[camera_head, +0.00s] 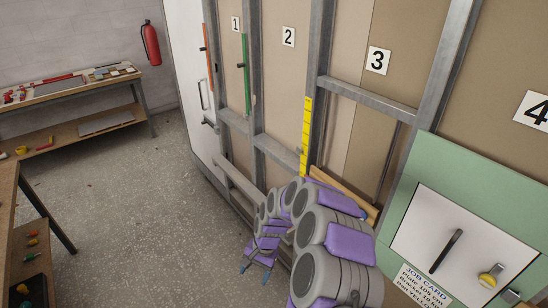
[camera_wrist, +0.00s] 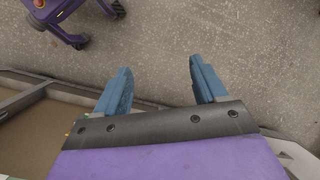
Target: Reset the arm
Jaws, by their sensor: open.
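My arm, grey and purple, reaches out from the lower right of the head view along the stud wall. My gripper (camera_head: 254,272) is at its far end, low near the wall, small in that view. In the wrist view my gripper (camera_wrist: 159,92) shows two blue fingers spread wide apart. Nothing is between them, and speckled grey floor (camera_wrist: 165,35) lies beyond.
The framed wall carries number signs 1 to 4 and a yellow strip (camera_head: 306,137). A green board (camera_head: 450,184) with a job card (camera_head: 422,287) stands at right. Benches (camera_head: 85,88) stand at left. A fire extinguisher (camera_head: 151,43) hangs behind. The middle floor (camera_head: 130,200) is clear.

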